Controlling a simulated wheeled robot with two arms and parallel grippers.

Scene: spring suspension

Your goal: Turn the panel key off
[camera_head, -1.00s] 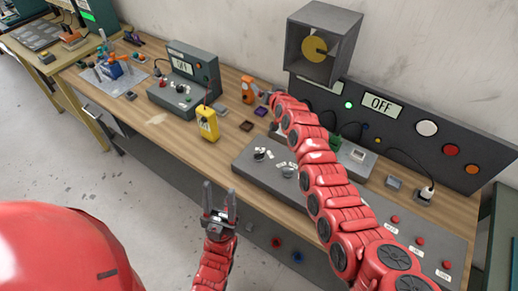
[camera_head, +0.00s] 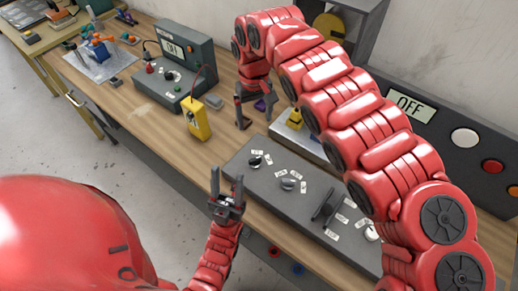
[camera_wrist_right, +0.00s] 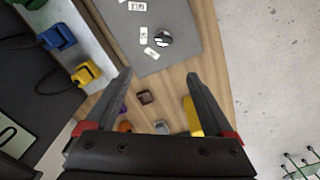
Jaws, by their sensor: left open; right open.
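A sloped grey control panel (camera_head: 262,180) on the bench carries a round knob (camera_head: 256,160), a second knob (camera_head: 289,181) and a black switch handle (camera_head: 323,205), with small white labels beside them. I cannot tell which of these is the key. A display (camera_head: 411,105) on the back panel reads OFF. My right gripper (camera_head: 256,112) is open and empty, pointing down left of the control panel. In the right wrist view the open fingers (camera_wrist_right: 158,80) have the knob (camera_wrist_right: 163,39) ahead of them, untouched. My left gripper (camera_head: 228,190) is open and empty in front of the bench.
A yellow meter (camera_head: 197,118) stands left of my right gripper, wired to a grey instrument box (camera_head: 180,65). In the right wrist view, a yellow plug (camera_wrist_right: 85,73) and a blue plug (camera_wrist_right: 58,37) stand beside the panel. My right arm hides part of the back panel.

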